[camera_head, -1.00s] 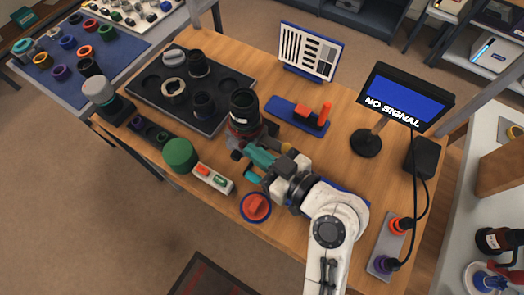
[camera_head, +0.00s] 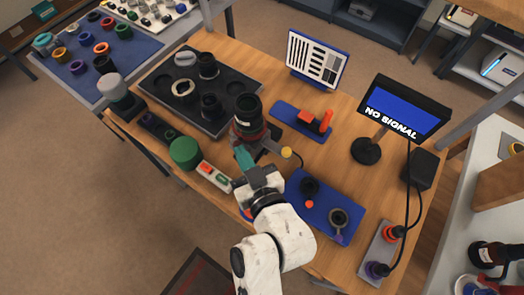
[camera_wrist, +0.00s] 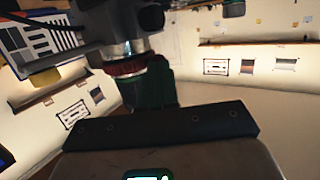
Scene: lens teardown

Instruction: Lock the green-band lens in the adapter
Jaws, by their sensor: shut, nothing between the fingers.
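A tall black lens (camera_head: 247,108) stands upright on a mount with a dark red ring (camera_head: 250,134) at the table's middle. I cannot make out a green band on it, so I cannot tell whether it is the green-band lens. The wrist view shows a silver barrel (camera_wrist: 124,49) above a red ring (camera_wrist: 126,68). My gripper (camera_head: 241,153) has teal fingers, shut and empty, close to the front of the mount below the ring. In the wrist view the green fingers (camera_wrist: 157,84) overlap the ring's right edge; contact cannot be told.
A black tray (camera_head: 160,92) with several lens parts lies behind left. A green cylinder (camera_head: 185,152) and a button box (camera_head: 214,175) stand left of my gripper. A blue mat (camera_head: 345,199) with small parts lies right. A monitor (camera_head: 404,106) and test chart (camera_head: 316,60) stand behind.

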